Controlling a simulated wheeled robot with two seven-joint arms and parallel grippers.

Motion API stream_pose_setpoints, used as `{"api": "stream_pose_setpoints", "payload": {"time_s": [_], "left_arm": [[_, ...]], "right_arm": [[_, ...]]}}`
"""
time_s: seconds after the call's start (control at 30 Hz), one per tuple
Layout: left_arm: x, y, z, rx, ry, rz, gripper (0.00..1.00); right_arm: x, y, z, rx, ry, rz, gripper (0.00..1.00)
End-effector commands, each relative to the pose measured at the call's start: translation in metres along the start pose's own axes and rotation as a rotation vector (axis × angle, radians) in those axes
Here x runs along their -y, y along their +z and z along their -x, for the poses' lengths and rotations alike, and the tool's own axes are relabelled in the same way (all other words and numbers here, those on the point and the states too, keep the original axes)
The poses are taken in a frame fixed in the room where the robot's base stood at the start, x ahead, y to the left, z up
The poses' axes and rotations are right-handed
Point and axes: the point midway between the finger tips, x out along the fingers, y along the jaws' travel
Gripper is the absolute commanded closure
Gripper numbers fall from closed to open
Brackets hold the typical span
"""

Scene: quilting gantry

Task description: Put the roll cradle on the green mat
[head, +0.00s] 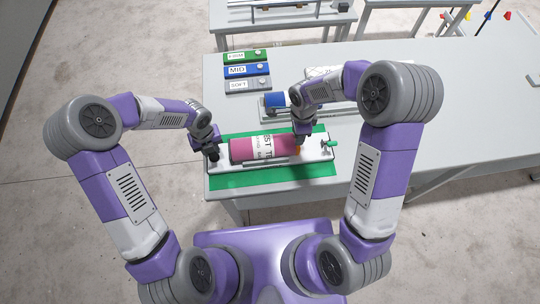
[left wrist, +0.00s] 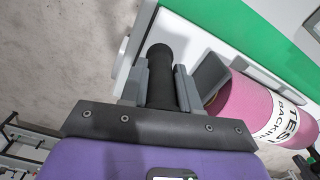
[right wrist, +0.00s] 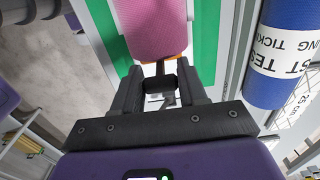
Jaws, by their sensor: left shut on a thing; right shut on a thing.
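The roll cradle (head: 222,158) is a long white tray carrying a pink roll (head: 250,148) with a white printed label. It lies lengthwise over the green mat (head: 270,179), whose green shows along its front and back. I cannot tell whether the cradle touches the mat or hangs just above it. My left gripper (head: 212,152) is shut on a black handle (left wrist: 160,60) at the cradle's left end. My right gripper (head: 301,138) is shut on a small dark grip (right wrist: 160,84) by the roll's orange-edged right end. The gripper hides part of that end.
Behind the mat is a blue roll (head: 274,103), which also shows in the right wrist view (right wrist: 285,60). Boxes marked FIRM (head: 240,56), MID (head: 245,70) and SOFT (head: 246,85) lie at the back left. The grey table (head: 440,130) is mostly clear to the right.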

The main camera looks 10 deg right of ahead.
Motion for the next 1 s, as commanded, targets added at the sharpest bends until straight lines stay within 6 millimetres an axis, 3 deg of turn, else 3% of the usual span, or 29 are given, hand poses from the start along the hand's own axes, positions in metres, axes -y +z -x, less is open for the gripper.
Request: {"api": "stream_pose_setpoints", "payload": {"time_s": [0.17, 0.2, 0.37, 0.73, 1.0], "left_arm": [[0.001, 0.001, -0.01, 0.002, -0.002, 0.0, 1.0], [0.0, 0.0, -0.009, 0.0, -0.001, 0.0, 0.66], [0.0, 0.0, -0.008, 0.0, -0.001, 0.0, 0.44], [0.0, 0.001, -0.001, 0.002, 0.0, 0.0, 0.44], [0.0, 0.002, 0.051, 0.007, -0.002, 0.002, 0.44]], "right_arm": [[0.001, 0.0, -0.01, 0.0, -0.002, 0.0, 1.0], [0.0, 0.0, -0.01, 0.0, 0.0, 0.0, 0.55], [0.0, 0.0, -0.008, 0.0, 0.0, 0.0, 0.32], [0.0, 0.0, -0.008, 0.0, 0.0, 0.0, 0.32], [0.0, 0.0, -0.008, 0.0, 0.0, 0.0, 0.32]]}}
